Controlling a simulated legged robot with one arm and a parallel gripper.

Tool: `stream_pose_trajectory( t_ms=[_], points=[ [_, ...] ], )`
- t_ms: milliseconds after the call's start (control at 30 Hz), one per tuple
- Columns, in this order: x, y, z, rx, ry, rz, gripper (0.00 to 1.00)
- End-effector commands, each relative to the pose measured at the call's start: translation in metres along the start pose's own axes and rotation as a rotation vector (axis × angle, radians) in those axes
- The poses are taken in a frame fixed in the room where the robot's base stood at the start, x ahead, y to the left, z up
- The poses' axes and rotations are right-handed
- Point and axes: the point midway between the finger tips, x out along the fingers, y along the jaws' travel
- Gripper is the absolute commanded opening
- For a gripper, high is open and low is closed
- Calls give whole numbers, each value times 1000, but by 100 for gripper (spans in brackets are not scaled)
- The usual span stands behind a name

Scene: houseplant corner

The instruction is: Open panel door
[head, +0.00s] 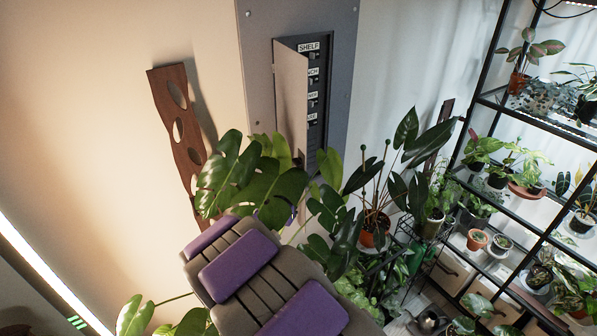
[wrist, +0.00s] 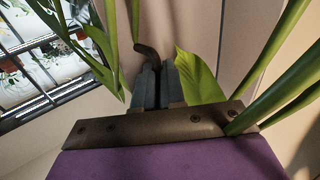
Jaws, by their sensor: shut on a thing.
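The grey wall panel (head: 260,45) stands upright in the head view. Its pale door (head: 291,95) is partly open, swung out from the left side, and shows a column of labelled switches (head: 313,82); the top label reads SHELF. The door's lower part is hidden by leaves. In the wrist view my gripper (wrist: 158,70) is shut on a dark bent handle (wrist: 147,50), with a pale flat surface behind it. In the head view leaves hide the gripper's fingers.
A large-leaved plant (head: 255,180) crowds the panel's lower end, and its stems and a leaf (wrist: 198,78) press close around my gripper. A brown board with holes (head: 176,115) is on the wall at left. A black plant shelf (head: 525,120) stands at right.

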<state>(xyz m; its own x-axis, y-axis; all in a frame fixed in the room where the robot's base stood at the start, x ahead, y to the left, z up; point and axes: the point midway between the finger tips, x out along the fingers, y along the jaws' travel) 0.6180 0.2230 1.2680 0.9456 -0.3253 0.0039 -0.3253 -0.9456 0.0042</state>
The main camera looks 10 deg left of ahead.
Motion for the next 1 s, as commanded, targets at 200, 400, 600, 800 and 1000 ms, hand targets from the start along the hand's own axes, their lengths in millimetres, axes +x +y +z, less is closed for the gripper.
stream_pose_trajectory(
  t_ms=[200,400,600,800,1000],
  points=[
    [-10,-17,-8,3,1,106,0],
    [-16,-29,-8,6,2,202,0],
    [-21,-40,-7,6,3,287,0],
    [-24,-49,-6,6,1,355,0],
    [-26,-54,-6,7,0,406,0]
  ],
)
